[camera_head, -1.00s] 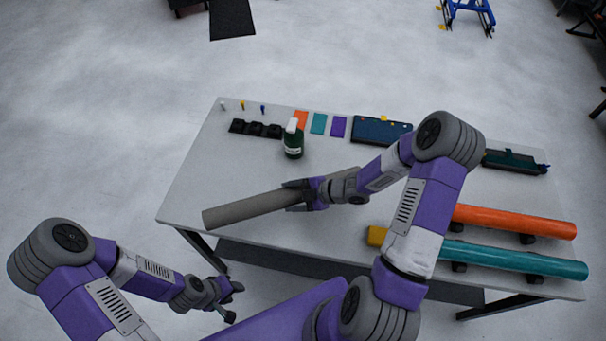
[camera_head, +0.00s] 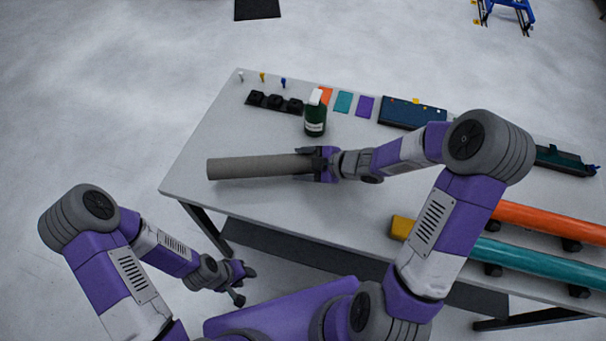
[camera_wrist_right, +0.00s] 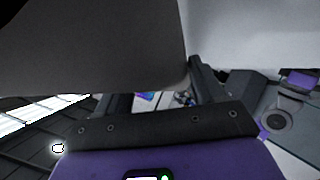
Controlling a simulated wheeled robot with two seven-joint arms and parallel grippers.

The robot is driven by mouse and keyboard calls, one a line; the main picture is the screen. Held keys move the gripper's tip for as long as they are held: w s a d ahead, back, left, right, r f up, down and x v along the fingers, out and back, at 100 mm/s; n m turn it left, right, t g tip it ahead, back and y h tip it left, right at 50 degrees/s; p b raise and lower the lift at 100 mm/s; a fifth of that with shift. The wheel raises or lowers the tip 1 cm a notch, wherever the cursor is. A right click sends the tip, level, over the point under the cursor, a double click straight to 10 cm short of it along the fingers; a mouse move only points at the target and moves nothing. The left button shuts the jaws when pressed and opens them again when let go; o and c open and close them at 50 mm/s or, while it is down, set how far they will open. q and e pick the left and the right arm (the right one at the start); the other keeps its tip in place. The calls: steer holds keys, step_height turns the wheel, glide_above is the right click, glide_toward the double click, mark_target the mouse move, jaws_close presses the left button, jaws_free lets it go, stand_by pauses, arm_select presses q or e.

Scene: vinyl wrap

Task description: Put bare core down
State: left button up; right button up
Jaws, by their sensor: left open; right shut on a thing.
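The bare core is a grey-brown tube (camera_head: 255,167) lying lengthwise, left to right, over the left part of the table in the head view. My right gripper (camera_head: 318,163) is shut on its right end. I cannot tell whether the tube touches the tabletop. In the right wrist view the tube (camera_wrist_right: 90,45) fills the upper left, close to the gripper. My left gripper (camera_head: 241,282) is open and empty, low in front of the table's front edge.
The grey table (camera_head: 200,145) has a spray bottle (camera_head: 315,115) behind the tube, with black holders (camera_head: 273,102) and colour swatches (camera_head: 343,102) at the back. An orange roll (camera_head: 550,222) and a teal roll (camera_head: 530,263) lie on supports at right. The table's front left is clear.

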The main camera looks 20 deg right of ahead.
mark_target(304, 171)
step_height(304, 171, down, 4)
steer(key=shift+r+b, duration=0.1)
steer(key=shift+b, duration=0.85)
steer(key=shift+r, duration=0.1)
steer(key=o, duration=0.9)
steer(key=shift+o, duration=0.2)
steer(key=p+v, duration=0.5)
steer(key=v, duration=0.7)
steer(key=shift+r, duration=0.1)
